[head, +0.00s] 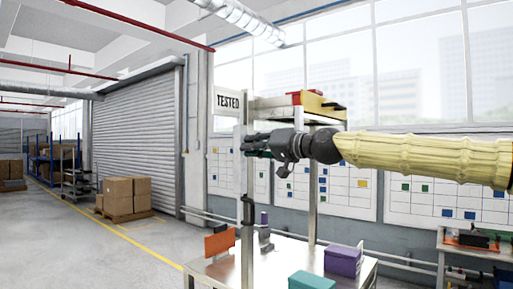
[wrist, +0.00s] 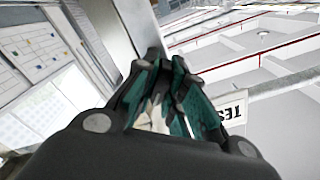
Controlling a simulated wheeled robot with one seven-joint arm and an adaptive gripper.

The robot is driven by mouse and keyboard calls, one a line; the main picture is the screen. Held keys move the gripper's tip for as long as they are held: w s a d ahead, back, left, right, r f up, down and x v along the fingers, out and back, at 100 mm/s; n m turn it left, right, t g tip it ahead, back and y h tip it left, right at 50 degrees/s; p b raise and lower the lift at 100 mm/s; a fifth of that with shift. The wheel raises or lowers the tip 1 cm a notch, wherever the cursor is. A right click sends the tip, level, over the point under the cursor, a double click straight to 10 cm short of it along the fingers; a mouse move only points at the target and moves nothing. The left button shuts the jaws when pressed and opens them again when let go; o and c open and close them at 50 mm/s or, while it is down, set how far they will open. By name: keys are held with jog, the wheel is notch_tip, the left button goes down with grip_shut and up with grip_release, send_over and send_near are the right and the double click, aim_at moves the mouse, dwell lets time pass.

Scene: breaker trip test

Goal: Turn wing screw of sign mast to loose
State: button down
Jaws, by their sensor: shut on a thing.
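The sign mast (head: 243,175) is a pale upright post at the table, and it carries a white "TESTED" sign (head: 229,101) at its top. In the wrist view, part of the sign (wrist: 236,113) shows right of my fingers and a pale post (wrist: 127,28) runs behind them. My gripper (head: 247,146) reaches in from the right and is at the mast below the sign. In the wrist view, the teal-padded fingers of my gripper (wrist: 168,75) are close together. The wing screw cannot be made out; the fingers hide where they grip.
A raised shelf with a red item (head: 304,97) stands behind my gripper. Open floor (head: 90,245) lies left.

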jog(key=shift+r+n, duration=0.1)
jog(key=shift+n, duration=0.6)
jog(key=shift+n+b, duration=0.35)
jog(key=shift+n, duration=0.65)
jog(key=shift+n, duration=1)
jog(key=c, duration=1.4)
grip_release()
jog(key=shift+n, duration=0.3)
